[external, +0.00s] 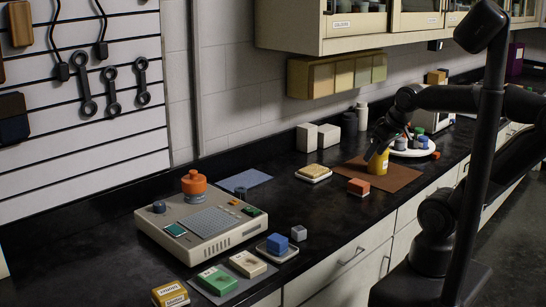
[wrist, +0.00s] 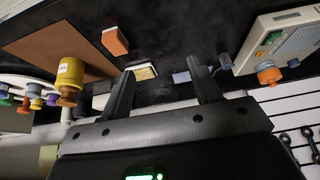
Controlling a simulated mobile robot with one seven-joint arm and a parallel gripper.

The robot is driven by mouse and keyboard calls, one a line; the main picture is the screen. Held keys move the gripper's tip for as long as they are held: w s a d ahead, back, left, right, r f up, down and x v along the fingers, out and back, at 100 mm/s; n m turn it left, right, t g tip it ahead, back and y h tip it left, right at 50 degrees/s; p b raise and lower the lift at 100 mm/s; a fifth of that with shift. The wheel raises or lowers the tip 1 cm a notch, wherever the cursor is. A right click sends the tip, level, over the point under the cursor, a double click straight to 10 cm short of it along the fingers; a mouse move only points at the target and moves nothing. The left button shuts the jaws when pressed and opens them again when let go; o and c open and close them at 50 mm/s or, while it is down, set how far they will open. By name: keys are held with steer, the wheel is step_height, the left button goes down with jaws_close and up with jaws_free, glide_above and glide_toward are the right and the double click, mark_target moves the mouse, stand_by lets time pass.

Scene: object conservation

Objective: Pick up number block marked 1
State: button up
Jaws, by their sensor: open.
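I cannot read a 1 on any block. An orange-red block (external: 358,187) lies on the black counter, at the near-left edge of a brown mat; it also shows in the wrist view (wrist: 115,41). A blue cube (external: 277,243) sits on a small pale tray at the front, with a grey cube (external: 299,233) beside it. My gripper (external: 376,148) hangs over the counter around the yellow cylinder in the external view.
A yellow cylinder (external: 378,163) stands on the brown mat (external: 403,178). A round white tray (external: 423,151) holds several small coloured pieces. A beige console (external: 205,222) with an orange knob stands at left. A tan block (external: 313,171) lies on a pale plate. Counter between console and mat is mostly clear.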

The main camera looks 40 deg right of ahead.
steer(key=n+g, duration=0.6)
steer(key=n, duration=2.7)
glide_above(299, 229)
step_height(299, 229, down, 10)
step_height(299, 229, down, 11)
steer(key=shift+w+d+r, duration=0.1)
steer(key=shift+c, duration=0.5)
steer(key=c, duration=0.9)
steer(key=shift+c, duration=0.2)
